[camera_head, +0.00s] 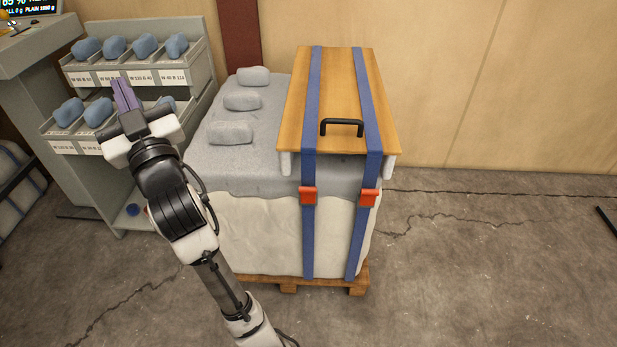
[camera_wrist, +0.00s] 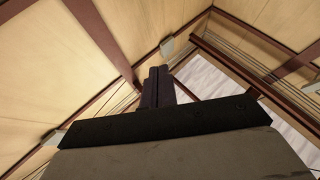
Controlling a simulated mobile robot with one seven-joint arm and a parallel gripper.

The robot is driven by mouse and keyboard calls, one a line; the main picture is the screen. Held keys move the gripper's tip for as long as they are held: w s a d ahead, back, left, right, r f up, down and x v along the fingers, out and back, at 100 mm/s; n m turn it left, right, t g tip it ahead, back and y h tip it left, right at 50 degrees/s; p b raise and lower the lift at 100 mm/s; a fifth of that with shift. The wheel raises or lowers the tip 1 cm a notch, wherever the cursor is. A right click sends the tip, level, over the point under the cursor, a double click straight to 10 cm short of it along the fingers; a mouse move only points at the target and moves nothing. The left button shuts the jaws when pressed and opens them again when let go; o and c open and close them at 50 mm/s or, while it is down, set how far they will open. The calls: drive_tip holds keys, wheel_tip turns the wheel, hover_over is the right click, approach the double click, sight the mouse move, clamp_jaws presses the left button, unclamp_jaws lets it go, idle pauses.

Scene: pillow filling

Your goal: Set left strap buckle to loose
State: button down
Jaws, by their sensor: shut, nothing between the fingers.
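The left strap (camera_head: 309,233) is a blue band running over the wooden board and down the front of the white bale. Its orange-red buckle (camera_head: 308,196) sits on the front face, just below the grey top layer. The right strap (camera_head: 358,231) has a matching buckle (camera_head: 369,198). My gripper (camera_head: 122,90) is raised at the left, in front of the shelf rack and well apart from the buckles. Its purple-grey fingers are shut with nothing between them. In the wrist view the gripper (camera_wrist: 158,80) points up toward the ceiling; no strap or buckle shows there.
The wooden board (camera_head: 340,95) with a black handle (camera_head: 341,127) lies on the bale. Several grey pillows (camera_head: 242,101) rest on its grey top. The rack (camera_head: 75,150) with blue-grey bundles stands at the left. A wooden pallet (camera_head: 289,286) is underneath. Floor at front and right is mostly clear.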

drive_tip(key=w+d+f+m+g+h+p, duration=0.1)
drive_tip(key=w+d+f+m+h, duration=0.3)
drive_tip(key=w+d+f+h, duration=0.5)
drive_tip(key=w+d+f+m+g+h+p, duration=0.2)
drive_tip(key=d+f+m+g+h, duration=0.3)
drive_tip(key=d+f, duration=1.4)
drive_tip(key=w+g, duration=0.1)
drive_tip(key=g, duration=0.1)
drive_tip(key=shift+d+g+h, duration=0.2)
drive_tip(key=shift+g+h, duration=0.2)
drive_tip(key=shift+w, duration=0.15)
drive_tip(key=p, duration=0.2)
hover_over(308, 196)
drive_tip(key=f, duration=0.4)
drive_tip(key=w+f, duration=0.1)
drive_tip(key=f, duration=0.2)
drive_tip(key=shift+d, duration=0.2)
drive_tip(key=shift+s+f+p, duration=0.35)
drive_tip(key=shift+s+f, duration=0.15)
drive_tip(key=shift+s, duration=0.35)
drive_tip(key=shift+f+b, duration=0.25)
drive_tip(key=shift+b, duration=0.4)
